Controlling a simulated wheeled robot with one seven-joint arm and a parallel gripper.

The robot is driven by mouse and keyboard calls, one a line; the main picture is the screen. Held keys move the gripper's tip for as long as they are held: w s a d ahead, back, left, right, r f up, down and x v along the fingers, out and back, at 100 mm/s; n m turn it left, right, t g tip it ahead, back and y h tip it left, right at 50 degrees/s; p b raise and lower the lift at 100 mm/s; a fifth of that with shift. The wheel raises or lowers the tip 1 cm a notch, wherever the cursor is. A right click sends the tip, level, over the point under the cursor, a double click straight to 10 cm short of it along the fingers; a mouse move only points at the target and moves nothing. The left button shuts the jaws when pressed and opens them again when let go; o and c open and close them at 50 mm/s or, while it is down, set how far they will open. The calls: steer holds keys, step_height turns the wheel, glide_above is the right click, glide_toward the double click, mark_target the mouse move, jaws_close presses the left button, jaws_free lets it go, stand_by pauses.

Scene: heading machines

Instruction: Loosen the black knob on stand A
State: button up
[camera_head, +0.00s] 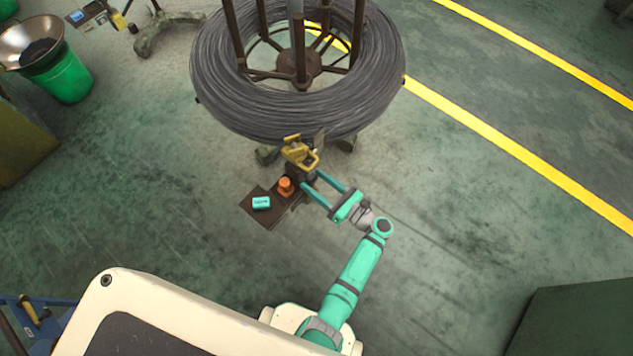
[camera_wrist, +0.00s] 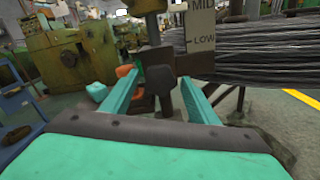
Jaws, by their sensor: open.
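A dark knob-like part (camera_wrist: 158,66) is straight ahead in the wrist view, on a stand with a yellow clamp-like piece (camera_head: 299,152) on top. In the head view the dark part is mostly hidden among the stand and my fingers. My gripper (camera_head: 312,179) reaches in from the lower right, with its two teal fingers spread apart. In the wrist view my gripper (camera_wrist: 162,80) has one finger on each side of the dark part. I cannot tell whether they touch it. No letter A is readable.
A brown plate (camera_head: 262,218) beside the stand holds an orange piece (camera_head: 285,187) and a teal box (camera_head: 261,203). A large wire coil (camera_head: 225,95) on a rack stands just behind. A sign (camera_wrist: 201,27) reads MID and LOW. The floor to the right is clear.

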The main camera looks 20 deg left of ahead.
steer(key=c, duration=1)
steer(key=shift+c, duration=0.2)
steer(key=shift+n, duration=0.3)
steer(key=n, duration=0.4)
steer(key=shift+n, duration=0.3)
steer(key=n, duration=0.5)
steer(key=shift+w+n, duration=0.1)
steer(key=shift+n, duration=0.2)
steer(key=n, duration=0.6)
steer(key=shift+n, duration=2.1)
